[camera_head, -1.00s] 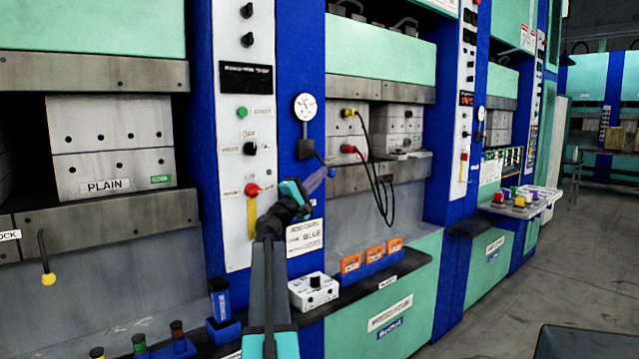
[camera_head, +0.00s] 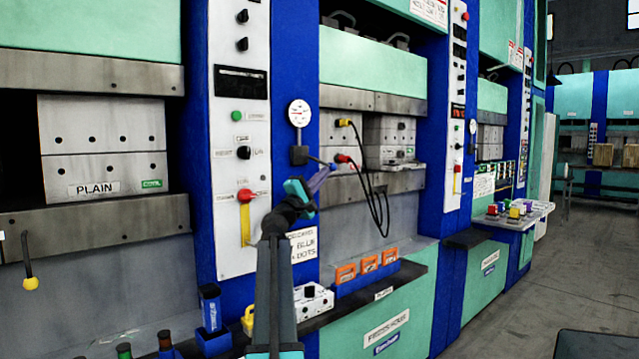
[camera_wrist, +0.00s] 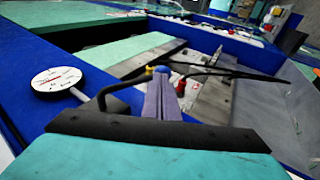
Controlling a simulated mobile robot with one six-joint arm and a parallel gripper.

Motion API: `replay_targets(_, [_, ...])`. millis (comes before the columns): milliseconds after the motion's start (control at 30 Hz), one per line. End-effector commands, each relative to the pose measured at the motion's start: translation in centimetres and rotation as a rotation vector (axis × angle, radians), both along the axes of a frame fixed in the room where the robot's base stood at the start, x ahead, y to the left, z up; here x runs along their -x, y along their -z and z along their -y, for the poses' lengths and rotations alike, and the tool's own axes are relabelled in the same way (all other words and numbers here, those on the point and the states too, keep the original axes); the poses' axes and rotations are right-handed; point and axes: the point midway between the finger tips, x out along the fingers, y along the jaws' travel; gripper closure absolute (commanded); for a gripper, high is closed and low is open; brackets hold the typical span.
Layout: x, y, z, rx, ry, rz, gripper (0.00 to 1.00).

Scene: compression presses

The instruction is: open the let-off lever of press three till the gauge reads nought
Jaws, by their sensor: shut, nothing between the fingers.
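A round white gauge (camera_head: 299,113) is on the blue column beside the middle press; it also shows at the left in the wrist view (camera_wrist: 58,79). Its reading is too small to tell. Below it is a dark valve box (camera_head: 299,155) with a thin dark lever (camera_head: 317,161) sticking out to the right. A dark bent rod (camera_wrist: 110,92), seemingly this lever, shows left of the fingers in the wrist view. My gripper (camera_head: 331,170) is shut and empty, its purple fingers (camera_wrist: 162,98) close to the lever's end. Whether they touch cannot be told. No press number is legible.
A yellow plug (camera_head: 344,123) and a red plug (camera_head: 342,158) with hanging black cables are near my fingers. A control panel with a red knob (camera_head: 245,195) is left of my gripper.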

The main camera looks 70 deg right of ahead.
Motion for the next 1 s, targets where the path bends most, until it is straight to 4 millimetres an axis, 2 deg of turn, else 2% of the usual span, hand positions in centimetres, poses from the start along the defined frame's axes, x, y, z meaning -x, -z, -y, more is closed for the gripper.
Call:
replay_targets(667, [-0.1,-0.3,0.2,0.000,-0.003,-0.001,1.00])
replay_targets(1000, [-0.3,1.1,-0.4,0.000,-0.005,-0.001,1.00])
